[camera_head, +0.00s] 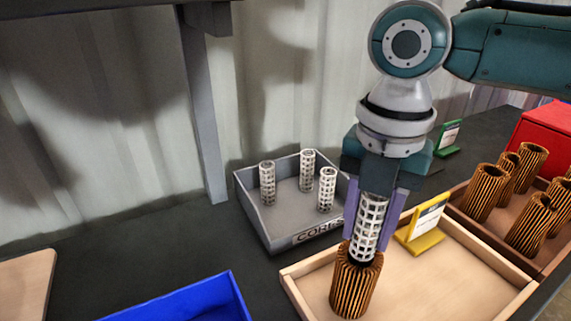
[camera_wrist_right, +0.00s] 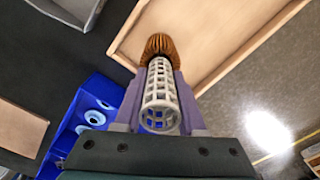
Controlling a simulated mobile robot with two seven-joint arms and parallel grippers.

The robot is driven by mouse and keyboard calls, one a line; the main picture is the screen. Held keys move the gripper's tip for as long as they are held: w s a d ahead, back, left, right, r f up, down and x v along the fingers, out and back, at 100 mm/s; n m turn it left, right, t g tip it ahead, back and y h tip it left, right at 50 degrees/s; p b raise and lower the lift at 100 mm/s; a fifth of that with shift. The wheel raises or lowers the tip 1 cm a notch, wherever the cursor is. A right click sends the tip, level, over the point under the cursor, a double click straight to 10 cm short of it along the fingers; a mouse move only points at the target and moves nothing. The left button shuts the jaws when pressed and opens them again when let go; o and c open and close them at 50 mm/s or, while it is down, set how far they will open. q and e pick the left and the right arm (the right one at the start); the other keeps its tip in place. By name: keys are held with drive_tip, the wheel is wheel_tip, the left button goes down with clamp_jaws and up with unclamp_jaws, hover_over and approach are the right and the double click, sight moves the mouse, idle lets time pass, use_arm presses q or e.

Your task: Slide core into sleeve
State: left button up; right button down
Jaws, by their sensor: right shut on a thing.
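My right gripper (camera_head: 376,208) is shut on a white perforated core (camera_head: 368,226) and points down. The core is upright, and its lower end is at the top opening of a brown pleated sleeve (camera_head: 355,285). How far the core is inside the sleeve I cannot tell. The sleeve stands upright at the left side of a light wooden tray (camera_head: 462,243). In the right wrist view the core (camera_wrist_right: 160,98) lies between the two fingers, with the pleated sleeve (camera_wrist_right: 161,45) at its far end. My left gripper is not in view.
A grey bin (camera_head: 262,222) marked CORE holds three white cores. A brown tray (camera_head: 500,239) at the right holds several pleated sleeves. A yellow sign (camera_head: 420,243) stands by the wooden tray. A blue bin (camera_head: 190,301) is at the front left, and a red box (camera_head: 541,135) is at the far right.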

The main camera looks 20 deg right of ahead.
drive_tip(key=shift+f+b, duration=0.3)
drive_tip(key=shift+f, duration=0.25)
idle(0.7)
drive_tip(key=shift+f+b, duration=0.35)
drive_tip(key=shift+f, duration=0.35)
drive_tip(key=shift+c, duration=2.1)
unclamp_jaws()
wheel_tip(320, 180, up, 9)
drive_tip(key=shift+p, duration=0.55)
drive_tip(key=shift+r, duration=0.5)
